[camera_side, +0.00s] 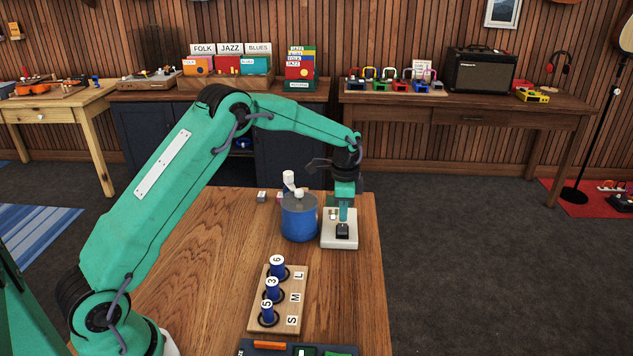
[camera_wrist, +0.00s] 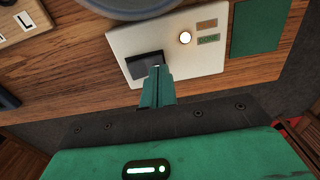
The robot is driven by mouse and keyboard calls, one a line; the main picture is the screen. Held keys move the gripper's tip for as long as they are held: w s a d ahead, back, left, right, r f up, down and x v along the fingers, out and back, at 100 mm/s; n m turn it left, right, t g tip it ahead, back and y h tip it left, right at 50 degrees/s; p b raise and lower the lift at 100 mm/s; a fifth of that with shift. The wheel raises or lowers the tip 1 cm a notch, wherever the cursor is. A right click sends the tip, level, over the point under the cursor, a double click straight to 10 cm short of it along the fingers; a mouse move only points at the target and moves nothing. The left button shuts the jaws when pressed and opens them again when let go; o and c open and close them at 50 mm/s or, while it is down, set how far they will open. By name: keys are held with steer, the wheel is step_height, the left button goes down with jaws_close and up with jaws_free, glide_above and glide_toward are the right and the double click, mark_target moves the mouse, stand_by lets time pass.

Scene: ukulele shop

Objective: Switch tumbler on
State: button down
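A white switch plate (camera_side: 345,214) with a black rocker switch (camera_side: 342,231) lies on the wooden table, right beside the blue drum-shaped tumbler (camera_side: 299,220). In the wrist view, the plate (camera_wrist: 212,62) carries the black rocker (camera_wrist: 146,64), a round lamp (camera_wrist: 185,38) that looks bright, and an orange and a green label. My gripper (camera_side: 343,218) points down over the plate. In the wrist view its fingers (camera_wrist: 157,76) are together and empty, with the tips at the rocker's edge. I cannot tell whether they touch it, or which way the rocker is tipped.
A wooden rack (camera_side: 289,308) with several numbered blue cylinders stands in front on the table. A white and grey piece (camera_side: 289,180) rises behind the tumbler. A green patch (camera_wrist: 258,27) lies beyond the plate in the wrist view. The table's left part is bare.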

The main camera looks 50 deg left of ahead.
step_height(320, 180, up, 6)
steer(key=shift+f, duration=0.1)
stand_by(0.8)
steer(key=s+d+r+n+t, duration=0.1)
steer(key=s+d+r+n, duration=0.1)
steer(key=s+r, duration=0.6)
steer(key=s+d+r+n+t, duration=0.2)
steer(key=s+r, duration=0.5)
steer(key=s+d+n+t, duration=0.1)
steer(key=s+n, duration=0.4)
steer(key=s, duration=1.5)
steer(key=shift+d+f+t, duration=0.4)
steer(key=shift+f+t, duration=0.05)
steer(key=shift+t, duration=0.35)
